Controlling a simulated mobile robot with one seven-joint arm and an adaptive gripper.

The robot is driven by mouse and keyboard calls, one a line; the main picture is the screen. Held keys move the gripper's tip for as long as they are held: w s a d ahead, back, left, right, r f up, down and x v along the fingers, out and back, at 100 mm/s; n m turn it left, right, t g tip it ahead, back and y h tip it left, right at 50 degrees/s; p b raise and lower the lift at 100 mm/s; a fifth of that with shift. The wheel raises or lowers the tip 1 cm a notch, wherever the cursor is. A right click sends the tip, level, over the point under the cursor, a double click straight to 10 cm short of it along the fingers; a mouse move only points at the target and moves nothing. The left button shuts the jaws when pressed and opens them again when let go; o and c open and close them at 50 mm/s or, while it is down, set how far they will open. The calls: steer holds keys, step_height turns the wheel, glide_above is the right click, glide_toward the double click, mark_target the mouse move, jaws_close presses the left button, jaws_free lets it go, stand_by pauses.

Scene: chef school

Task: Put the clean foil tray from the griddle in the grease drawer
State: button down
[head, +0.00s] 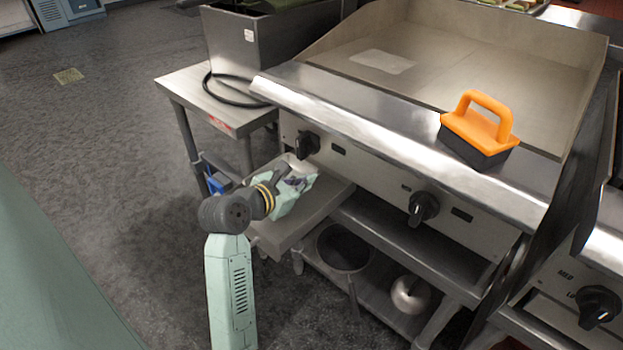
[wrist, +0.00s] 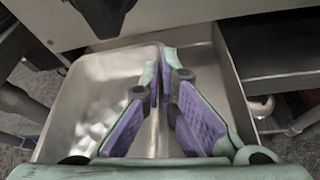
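The grease drawer (head: 325,205) is pulled out below the griddle front, and its right wall shows in the wrist view (wrist: 232,85). The shiny silver foil tray (wrist: 95,95) lies in the left part of the drawer, with a strip of bare drawer floor to its right. In the head view my arm mostly hides it. My gripper (head: 300,180) is low over the drawer. In the wrist view its purple-padded fingers (wrist: 162,75) point down on either side of the tray's right wall, tips close together on it. Contact at the tips is partly hidden.
An orange-handled brush (head: 480,130) stands on the griddle's front ledge (head: 400,125). A pale flat patch (head: 382,61) shows on the griddle plate. Black knobs (head: 423,208) jut out above the drawer. A side table (head: 215,95) stands at left; a shelf with pots (head: 410,294) is below.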

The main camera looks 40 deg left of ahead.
mark_target(300, 168)
steer(key=w+f, duration=0.2)
steer(key=w, duration=0.1)
steer(key=shift+w+f+p, duration=0.2)
steer(key=shift+f+p, duration=0.05)
steer(key=shift+p, duration=0.05)
steer(key=shift+f, duration=0.2)
steer(key=c, duration=1.8)
jaws_free()
steer(key=shift+a+r, duration=0.1)
steer(key=shift+r, duration=0.15)
